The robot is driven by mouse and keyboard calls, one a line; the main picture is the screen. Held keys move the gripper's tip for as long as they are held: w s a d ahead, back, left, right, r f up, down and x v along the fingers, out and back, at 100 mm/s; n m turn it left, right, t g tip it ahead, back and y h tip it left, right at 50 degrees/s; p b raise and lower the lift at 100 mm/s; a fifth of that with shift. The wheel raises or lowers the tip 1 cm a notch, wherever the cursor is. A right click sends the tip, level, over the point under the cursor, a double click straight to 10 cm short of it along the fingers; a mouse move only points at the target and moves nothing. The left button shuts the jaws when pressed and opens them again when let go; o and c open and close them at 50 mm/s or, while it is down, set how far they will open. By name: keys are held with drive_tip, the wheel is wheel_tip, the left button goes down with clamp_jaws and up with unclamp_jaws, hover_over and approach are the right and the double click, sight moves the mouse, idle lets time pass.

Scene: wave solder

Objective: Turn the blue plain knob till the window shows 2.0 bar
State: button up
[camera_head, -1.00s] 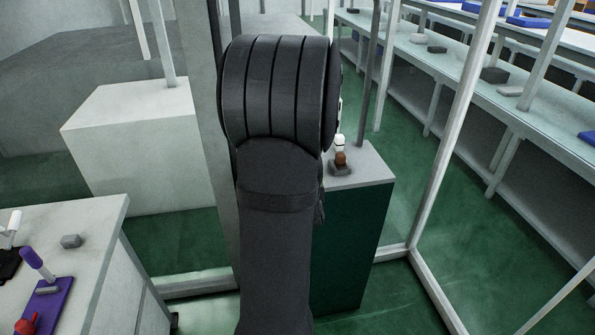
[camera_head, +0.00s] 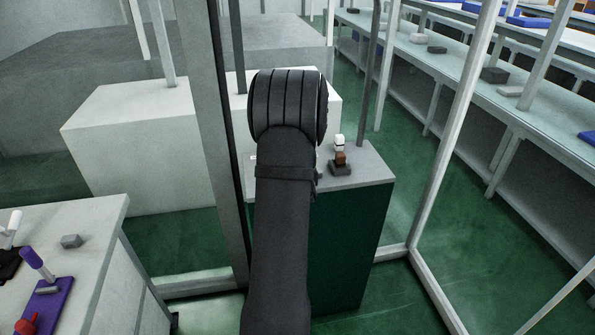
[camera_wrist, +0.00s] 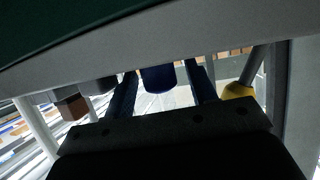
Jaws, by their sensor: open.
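A blue knob (camera_wrist: 158,78) shows in the middle of the wrist view, against the pale edge of the cabinet top. My gripper (camera_wrist: 162,75) is open, with one dark finger on each side of the knob. A gap shows on both sides, so the fingers do not look closed on it. In the head view my arm covers the knob and the gripper. The window with the bar reading shows in neither view.
A brown block-like part (camera_wrist: 70,106) stands left of the fingers and a yellow part (camera_wrist: 238,92) right of them. The green cabinet (camera_head: 345,245) carries a brown and white piece (camera_head: 340,158) near my arm. Frame posts (camera_head: 452,130) stand to the right.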

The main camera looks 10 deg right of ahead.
drive_tip(key=c, duration=1)
drive_tip(key=shift+w+m+g+h, duration=0.1)
drive_tip(key=shift+m+g+h, duration=0.4)
drive_tip(key=shift+m+h, duration=1.1)
drive_tip(key=o, duration=1)
drive_tip(key=v, duration=1.7)
drive_tip(key=shift+a, duration=0.15)
